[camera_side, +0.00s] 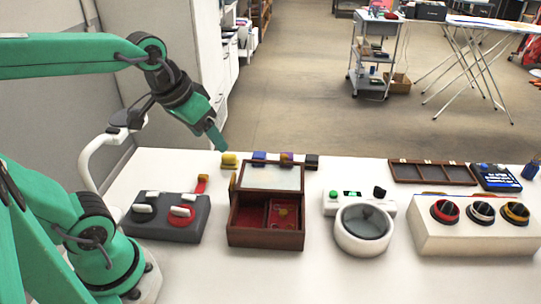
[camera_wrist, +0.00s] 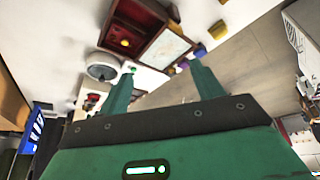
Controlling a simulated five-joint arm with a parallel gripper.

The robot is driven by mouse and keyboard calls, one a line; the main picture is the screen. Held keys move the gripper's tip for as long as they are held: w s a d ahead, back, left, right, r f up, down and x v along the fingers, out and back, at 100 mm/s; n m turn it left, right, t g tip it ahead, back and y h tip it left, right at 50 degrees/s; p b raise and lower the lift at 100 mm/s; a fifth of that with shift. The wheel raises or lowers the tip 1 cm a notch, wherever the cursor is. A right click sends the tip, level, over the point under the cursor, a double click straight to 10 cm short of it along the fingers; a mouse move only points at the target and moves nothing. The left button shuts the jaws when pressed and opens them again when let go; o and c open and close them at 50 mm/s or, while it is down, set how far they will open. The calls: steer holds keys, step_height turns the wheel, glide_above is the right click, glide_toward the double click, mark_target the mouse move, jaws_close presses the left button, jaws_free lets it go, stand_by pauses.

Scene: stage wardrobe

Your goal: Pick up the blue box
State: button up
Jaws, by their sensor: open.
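The small blue box (camera_side: 259,158) stands on the white table behind the raised lid of a wooden chest, which hides its lower part in the side view. In the wrist view a small blue-purple block (camera_wrist: 199,50), likely the same box, lies just beyond one fingertip. My gripper (camera_side: 217,141) hangs above the table's back edge, left of the blue box and apart from it. In the wrist view its fingers (camera_wrist: 160,69) are spread, with nothing held between them.
The open wooden chest (camera_side: 248,238) stands in front of the row. A dark block (camera_side: 312,161) ends the row at right. A grey switch panel (camera_side: 190,228), a white dial device (camera_side: 339,234) and a three-button panel (camera_side: 430,240) take up the front. A divided tray (camera_side: 432,184) lies at back right.

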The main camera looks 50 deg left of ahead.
steer(key=w+a+n+g, duration=0.1)
steer(key=w+a+n, duration=0.15)
steer(key=w, duration=0.55)
steer(key=n+g, duration=0.4)
steer(key=n, duration=0.1)
glide_above(259, 154)
steer(key=f, duration=1.7)
steer(key=shift+s+d, duration=0.15)
steer(key=shift+d, duration=0.1)
steer(key=shift+a+f, duration=0.15)
steer(key=shift+f, duration=0.25)
steer(key=shift+f, duration=0.1)
steer(key=shift+f, duration=1.2)
steer(key=shift+f, duration=0.1)
steer(key=shift+f, duration=2.5)
